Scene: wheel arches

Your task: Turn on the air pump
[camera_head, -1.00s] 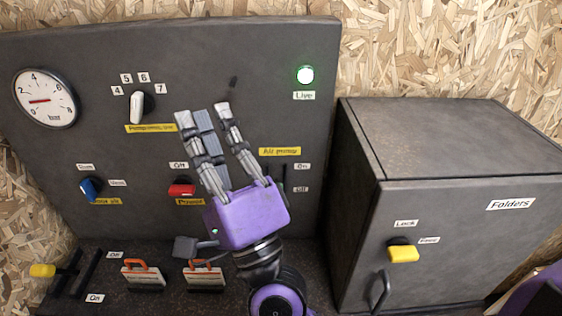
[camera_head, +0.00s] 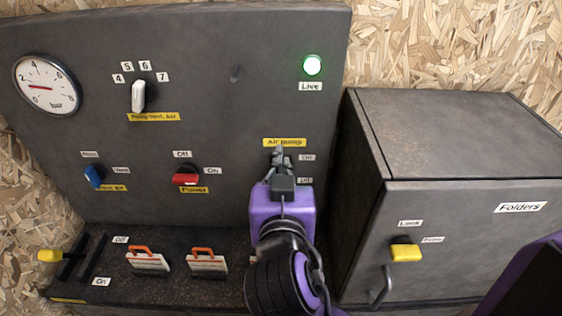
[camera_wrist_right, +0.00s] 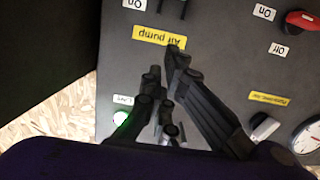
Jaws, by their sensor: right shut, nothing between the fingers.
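The yellow "Air pump" label (camera_head: 284,142) is on the dark upright panel, with "On" above "Off" to the right of the switch below it. In the head view my right gripper (camera_head: 281,157) covers most of that switch, so its position is hidden. The gripper is shut and empty, its fingers pointing up at the panel just below the label. In the right wrist view the gripper (camera_wrist_right: 163,70) is close to the label (camera_wrist_right: 158,37), and part of the dark switch slot (camera_wrist_right: 172,8) shows at the top edge. Contact cannot be told. My left gripper is out of view.
A red power knob (camera_head: 186,177), a blue knob (camera_head: 94,176), a white knob (camera_head: 138,96) and a gauge (camera_head: 47,84) are on the panel. A green "Live" lamp (camera_head: 312,65) is lit. A grey "Folders" cabinet (camera_head: 460,140) stands close on the right.

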